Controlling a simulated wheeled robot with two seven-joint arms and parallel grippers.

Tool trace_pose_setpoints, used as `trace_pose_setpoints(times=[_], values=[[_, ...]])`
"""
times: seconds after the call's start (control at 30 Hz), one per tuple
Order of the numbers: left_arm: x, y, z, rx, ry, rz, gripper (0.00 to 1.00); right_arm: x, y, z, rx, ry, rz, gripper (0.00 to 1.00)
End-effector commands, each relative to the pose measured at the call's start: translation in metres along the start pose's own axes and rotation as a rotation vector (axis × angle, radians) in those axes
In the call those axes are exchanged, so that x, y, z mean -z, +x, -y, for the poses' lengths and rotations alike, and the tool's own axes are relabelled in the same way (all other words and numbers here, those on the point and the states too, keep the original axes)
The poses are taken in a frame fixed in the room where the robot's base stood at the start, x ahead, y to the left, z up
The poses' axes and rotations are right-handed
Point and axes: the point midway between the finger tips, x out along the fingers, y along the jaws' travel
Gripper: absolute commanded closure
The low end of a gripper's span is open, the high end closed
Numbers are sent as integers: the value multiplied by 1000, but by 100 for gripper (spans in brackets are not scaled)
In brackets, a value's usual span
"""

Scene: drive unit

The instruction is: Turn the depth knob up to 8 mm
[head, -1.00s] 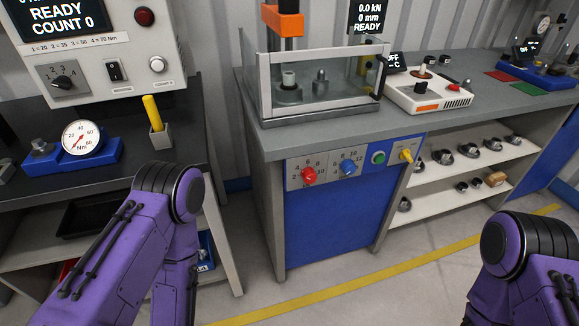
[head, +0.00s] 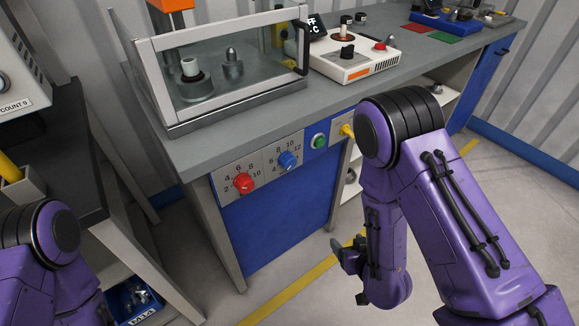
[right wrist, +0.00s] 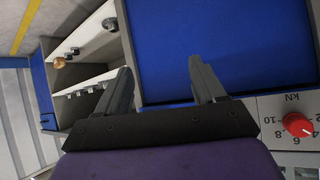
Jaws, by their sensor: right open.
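The blue knob (head: 287,160) is on the press bench's front panel, inside a printed scale that includes 10 and 12. Its pointer is too small to read. The red knob (head: 243,183) is to its left; it also shows in the right wrist view (right wrist: 297,124), beside a scale marked kN. My right gripper (head: 347,258) is low in front of the bench, below and right of the knobs, apart from them. In the right wrist view its fingers (right wrist: 160,80) are open and empty, with the blue cabinet front beyond. My left gripper is out of view; only that arm shows.
A green button (head: 319,141) and a yellow switch (head: 347,131) are right of the blue knob. A glass-walled guard (head: 225,65) stands on the bench above. Open shelves are at the right. The floor before the bench is clear.

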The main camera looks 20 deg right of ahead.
Motion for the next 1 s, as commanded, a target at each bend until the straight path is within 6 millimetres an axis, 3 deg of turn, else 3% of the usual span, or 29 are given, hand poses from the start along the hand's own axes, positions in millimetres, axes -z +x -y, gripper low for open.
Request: trace_pose_setpoints(times=[0.03,0.1,0.23,0.37,0.7,1.0], values=[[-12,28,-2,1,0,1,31,33,20,18,95,-88,-163,31],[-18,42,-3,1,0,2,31,87,17,43,212,-201,-366,31],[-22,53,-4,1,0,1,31,145,-3,71,333,-326,-596,31],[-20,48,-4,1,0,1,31,168,-6,83,365,-357,-653,31],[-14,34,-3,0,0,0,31,205,47,114,364,-352,-648,31],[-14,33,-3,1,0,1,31,215,66,124,364,-352,-645,31]])
